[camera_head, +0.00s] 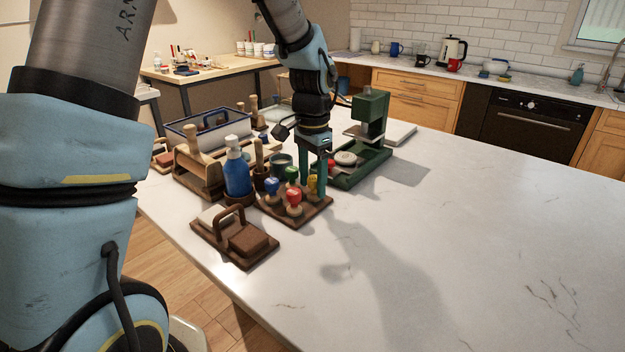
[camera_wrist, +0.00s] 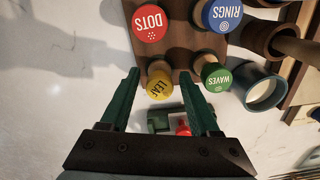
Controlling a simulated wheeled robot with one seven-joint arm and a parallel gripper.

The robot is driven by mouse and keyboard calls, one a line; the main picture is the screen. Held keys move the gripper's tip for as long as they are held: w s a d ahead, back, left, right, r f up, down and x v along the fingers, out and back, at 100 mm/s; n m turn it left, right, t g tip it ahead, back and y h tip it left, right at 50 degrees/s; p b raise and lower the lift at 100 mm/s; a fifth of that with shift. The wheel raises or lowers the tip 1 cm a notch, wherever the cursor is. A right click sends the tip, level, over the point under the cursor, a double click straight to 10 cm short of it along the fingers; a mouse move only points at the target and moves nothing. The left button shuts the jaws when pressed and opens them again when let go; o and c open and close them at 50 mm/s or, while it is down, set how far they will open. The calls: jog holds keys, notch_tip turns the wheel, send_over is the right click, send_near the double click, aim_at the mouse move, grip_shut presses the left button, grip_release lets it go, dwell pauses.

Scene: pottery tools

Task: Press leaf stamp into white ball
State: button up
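The leaf stamp has a yellow top marked LEAF (camera_wrist: 159,86) and stands in the wooden stamp rack; its yellow top also shows in the head view (camera_head: 313,184). My gripper (camera_wrist: 159,76) is open, with one finger on each side of the leaf stamp. In the wrist view a gap shows between the stamp and each finger. In the head view my gripper (camera_head: 315,188) points down at the rack's back right corner. A pale round piece (camera_head: 346,158) lies on the green press at the back; I cannot tell if it is the white ball.
The rack (camera_head: 300,215) also holds red DOTS (camera_wrist: 149,23), blue RINGS (camera_wrist: 222,14) and green WAVES (camera_wrist: 216,78) stamps. The green press (camera_head: 370,110) stands behind. A blue bottle (camera_head: 237,177) and wooden tools stand left. The table's right side is clear.

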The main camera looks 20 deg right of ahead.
jog(key=shift+o, duration=0.5)
jog(key=shift+r, duration=0.3)
notch_tip(320, 180, up, 10)
jog(key=b, duration=0.2)
jog(key=shift+r, duration=0.15)
